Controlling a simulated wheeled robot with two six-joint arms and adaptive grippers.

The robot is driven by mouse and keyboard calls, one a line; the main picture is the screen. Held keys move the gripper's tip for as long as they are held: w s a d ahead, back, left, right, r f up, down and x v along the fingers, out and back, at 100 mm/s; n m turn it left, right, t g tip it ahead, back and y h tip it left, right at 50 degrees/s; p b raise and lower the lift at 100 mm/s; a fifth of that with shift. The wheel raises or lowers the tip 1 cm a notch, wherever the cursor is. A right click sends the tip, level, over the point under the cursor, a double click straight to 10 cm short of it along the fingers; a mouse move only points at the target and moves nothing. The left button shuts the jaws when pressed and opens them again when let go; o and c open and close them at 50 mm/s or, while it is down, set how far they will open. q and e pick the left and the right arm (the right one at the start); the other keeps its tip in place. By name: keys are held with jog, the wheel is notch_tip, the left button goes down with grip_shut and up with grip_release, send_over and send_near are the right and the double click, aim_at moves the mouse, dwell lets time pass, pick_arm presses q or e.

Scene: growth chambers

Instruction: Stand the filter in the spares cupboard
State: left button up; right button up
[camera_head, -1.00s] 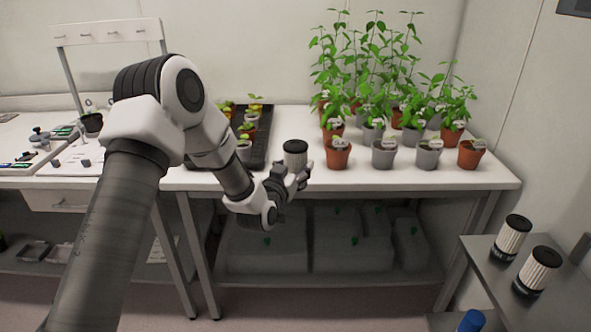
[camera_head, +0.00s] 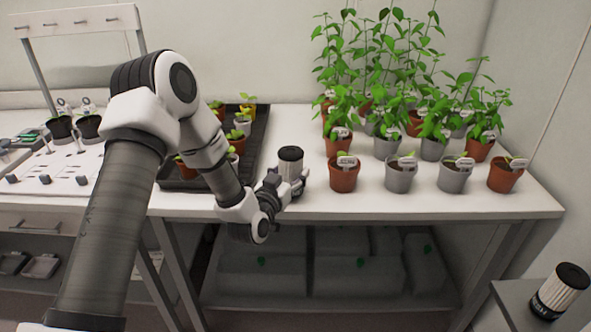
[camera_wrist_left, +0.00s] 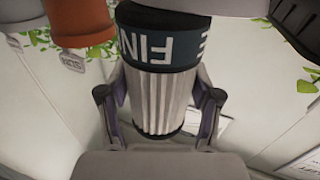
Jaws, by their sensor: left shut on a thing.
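The filter (camera_head: 290,158) is a pale pleated cylinder with a black end on top in the head view. My left gripper (camera_head: 287,187) is shut on it, near the front edge of the bench. In the left wrist view the filter (camera_wrist_left: 158,98) sits between the two fingers (camera_wrist_left: 160,118) and has a dark teal band with white letters, seen upside down. I cannot tell whether this shelf belongs to the spares cupboard. My right gripper is not in view.
Several potted plants, including a terracotta pot (camera_head: 344,178), stand on the white bench (camera_head: 420,207) right of the filter. A black seedling tray (camera_head: 257,140) lies behind my left arm. Grey bins (camera_head: 262,285) fill the shelf below. Floor shows between bench and grey shelf.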

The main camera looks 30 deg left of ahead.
pick_arm(q)
jog(key=shift+w+f, duration=0.1)
jog(key=shift+w, duration=0.1)
jog(key=shift+s+d+r, duration=0.2)
jog(key=shift+s+r, duration=0.15)
jog(key=shift+s, duration=0.15)
jog(key=shift+f, duration=0.15)
jog(key=o, duration=1)
jog(key=shift+w+a+f, duration=0.1)
jog(key=shift+f, duration=0.05)
jog(key=o, duration=0.4)
jog(key=shift+w+f, duration=0.1)
jog(key=shift+w, duration=0.05)
jog(key=shift+s+r, duration=0.2)
jog(key=shift+r, duration=0.05)
